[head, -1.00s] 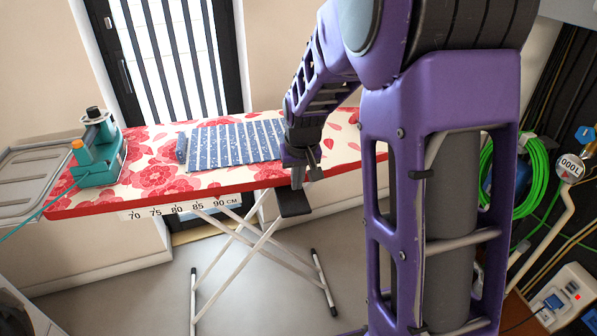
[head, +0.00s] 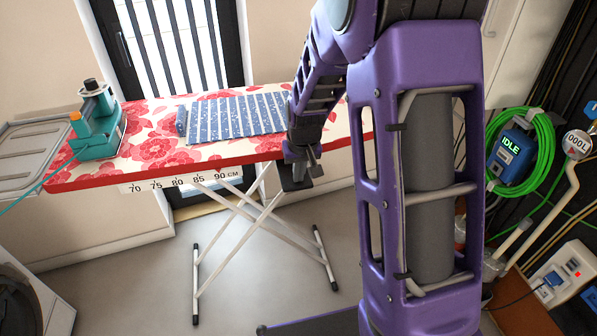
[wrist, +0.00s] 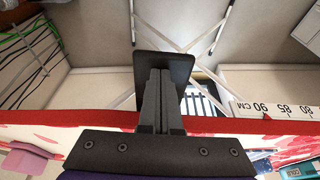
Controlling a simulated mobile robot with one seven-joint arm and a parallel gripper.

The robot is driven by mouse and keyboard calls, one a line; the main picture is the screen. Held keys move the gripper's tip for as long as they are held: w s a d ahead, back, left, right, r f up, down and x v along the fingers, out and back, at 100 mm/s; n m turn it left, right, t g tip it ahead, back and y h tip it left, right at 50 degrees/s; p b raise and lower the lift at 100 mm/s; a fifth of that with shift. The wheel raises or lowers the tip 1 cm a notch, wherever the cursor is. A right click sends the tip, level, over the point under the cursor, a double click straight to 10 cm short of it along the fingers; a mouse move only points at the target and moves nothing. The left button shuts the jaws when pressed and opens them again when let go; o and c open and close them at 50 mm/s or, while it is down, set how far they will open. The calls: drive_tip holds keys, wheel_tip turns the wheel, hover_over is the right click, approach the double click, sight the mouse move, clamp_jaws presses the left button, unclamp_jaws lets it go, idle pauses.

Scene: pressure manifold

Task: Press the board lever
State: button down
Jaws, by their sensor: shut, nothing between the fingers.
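The board lever (head: 296,181) is a black flat paddle under the front edge of the ironing board (head: 75,178), near its right part. In the wrist view the lever (wrist: 178,62) shows as a dark plate behind my fingers. My gripper (head: 313,162) is shut and empty, at the board's front edge just above the lever in the head view. In the wrist view my gripper (wrist: 159,75) has its fingers together and overlaps the plate, hiding its middle. I cannot tell whether the fingertips touch it.
The board carries a folded striped blue cloth (head: 235,115) and a teal machine (head: 98,125). White crossed legs (head: 240,225) stand below on open floor. At right are a green hose (head: 545,140), a blue box reading IDLE (head: 511,155), a gauge (head: 578,144) and a socket box (head: 565,275).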

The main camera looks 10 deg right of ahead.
sight(299, 184)
drive_tip(key=f+b, duration=0.1)
drive_tip(key=f, duration=0.2)
drive_tip(key=shift+s+b, duration=0.2)
drive_tip(key=shift+b, duration=0.15)
drive_tip(key=shift+r, duration=0.15)
drive_tip(key=shift+r+p, duration=0.1)
drive_tip(key=shift+p, duration=0.2)
drive_tip(key=shift+r+p, duration=0.45)
drive_tip(key=shift+r, duration=0.45)
wheel_tip(299, 184, up, 4)
drive_tip(key=p, duration=0.3)
drive_tip(key=shift+w, duration=0.1)
drive_tip(key=p+v, duration=0.1)
drive_tip(key=v, duration=0.8)
drive_tip(key=shift+r, duration=0.3)
